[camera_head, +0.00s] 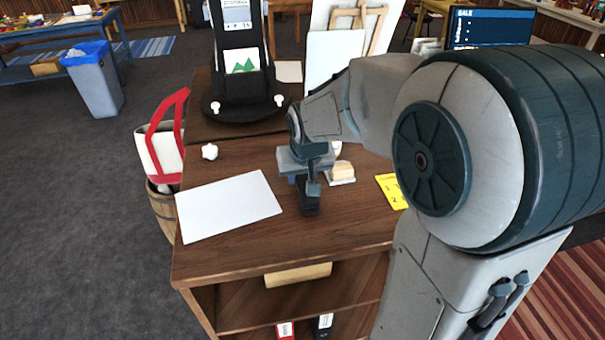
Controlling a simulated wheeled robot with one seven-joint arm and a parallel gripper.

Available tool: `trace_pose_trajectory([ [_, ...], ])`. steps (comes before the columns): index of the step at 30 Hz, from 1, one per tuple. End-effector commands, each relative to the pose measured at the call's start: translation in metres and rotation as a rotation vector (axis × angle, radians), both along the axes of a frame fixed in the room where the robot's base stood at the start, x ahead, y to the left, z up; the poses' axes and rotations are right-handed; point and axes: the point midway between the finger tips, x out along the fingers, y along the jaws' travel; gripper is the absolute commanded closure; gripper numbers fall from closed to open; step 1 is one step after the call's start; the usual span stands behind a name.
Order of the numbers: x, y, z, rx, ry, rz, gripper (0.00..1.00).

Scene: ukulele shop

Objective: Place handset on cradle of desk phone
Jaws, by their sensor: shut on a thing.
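My gripper (311,186) points down over the wooden counter, right of the white sheet. It is shut on a dark, narrow object, which appears to be the handset (308,207). The fingers and wrist hide much of it, and I cannot tell if its lower end touches the counter. I cannot clearly make out a desk phone or its cradle; the gripper and arm cover part of the counter.
The counter (225,252) holds a white sheet (228,205), a small white knob-like item (209,152), a beige block on a pale base (341,172) and a yellow card (392,190). A tall black stand (238,104) is behind. The front-left counter is clear.

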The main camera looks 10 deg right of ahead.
Motion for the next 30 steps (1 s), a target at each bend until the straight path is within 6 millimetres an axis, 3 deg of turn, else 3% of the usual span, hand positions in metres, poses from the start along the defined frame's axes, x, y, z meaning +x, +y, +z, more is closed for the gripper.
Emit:
trace_pose_trajectory([
  [12,0.000,0.000,-0.008,0.001,-0.002,0.000,0.98],
  [13,0.000,0.000,-0.006,0.001,-0.001,0.000,0.59],
  [15,0.000,0.000,-0.006,0.001,-0.001,0.000,0.46],
  [25,0.000,0.000,-0.003,0.000,-0.001,0.000,0.46],
  [30,-0.005,0.000,0.014,0.001,-0.007,0.000,0.46],
])
